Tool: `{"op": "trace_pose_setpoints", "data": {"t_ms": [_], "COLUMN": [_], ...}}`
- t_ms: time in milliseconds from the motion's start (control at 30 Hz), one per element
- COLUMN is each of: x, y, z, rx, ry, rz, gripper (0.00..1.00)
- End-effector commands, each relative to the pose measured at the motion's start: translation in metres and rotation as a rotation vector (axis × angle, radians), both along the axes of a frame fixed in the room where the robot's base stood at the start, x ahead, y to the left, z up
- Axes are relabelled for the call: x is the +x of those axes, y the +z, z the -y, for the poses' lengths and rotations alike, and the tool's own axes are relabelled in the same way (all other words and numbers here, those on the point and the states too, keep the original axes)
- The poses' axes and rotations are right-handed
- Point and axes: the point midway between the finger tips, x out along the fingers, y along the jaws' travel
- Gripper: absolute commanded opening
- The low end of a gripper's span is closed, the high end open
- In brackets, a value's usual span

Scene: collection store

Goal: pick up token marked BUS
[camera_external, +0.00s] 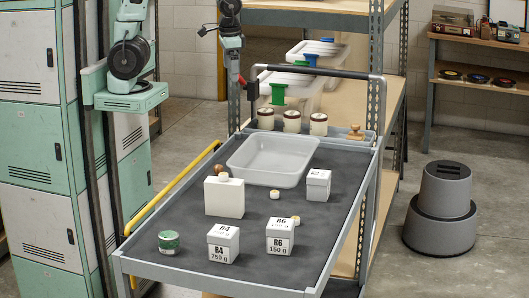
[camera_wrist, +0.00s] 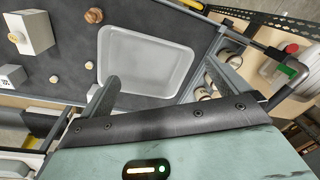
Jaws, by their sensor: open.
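Small pale round tokens are on the cart, and no lettering is readable on them, so I cannot tell which is marked BUS. One token (camera_external: 274,194) lies on the dark mat in front of the white tray. Another token (camera_external: 296,219) shows beside the R6 box, partly hidden. A third round piece (camera_external: 224,177) appears on top of the plain white box. In the wrist view small tokens (camera_wrist: 89,65) lie left of the tray. My gripper (camera_wrist: 160,72) is open and empty, its fingers spread over the tray side. It hangs above the cart's far end (camera_external: 240,80).
The white tray (camera_external: 233,161) sits on the grey cart (camera_external: 190,276). Around it stand the white box (camera_external: 224,200), R4 box (camera_external: 223,246), R6 box (camera_external: 280,240), another small box (camera_external: 318,187), a green tin (camera_external: 168,241), brown-lidded jars (camera_external: 292,123) and a brown knob (camera_wrist: 94,15). A handle rail (camera_external: 320,72) rises behind.

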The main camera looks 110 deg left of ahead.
Motion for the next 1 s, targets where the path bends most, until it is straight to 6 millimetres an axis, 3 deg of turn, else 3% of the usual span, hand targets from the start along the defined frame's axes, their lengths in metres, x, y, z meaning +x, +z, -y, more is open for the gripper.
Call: {"op": "trace_pose_setpoints", "data": {"t_ms": [33,100,200,333,400,767,867,1000], "x": [-0.025,-0.051,-0.073,-0.084,-0.085,-0.082,-0.068,-0.02], "y": [-0.006,-0.009,-0.012,-0.013,-0.013,-0.013,-0.018,-0.032], "z": [-0.001,0.001,0.005,0.008,0.008,0.008,0.008,0.013], "rx": [-0.012,-0.026,-0.042,-0.051,-0.052,-0.051,-0.047,-0.031], "ry": [0.038,0.075,0.107,0.122,0.124,0.122,0.126,0.146], "rz": [0.011,0.02,0.028,0.032,0.032,0.031,0.029,0.027], "gripper": [1.0,1.0,1.0,0.64,0.48,0.48,0.48,0.48]}}
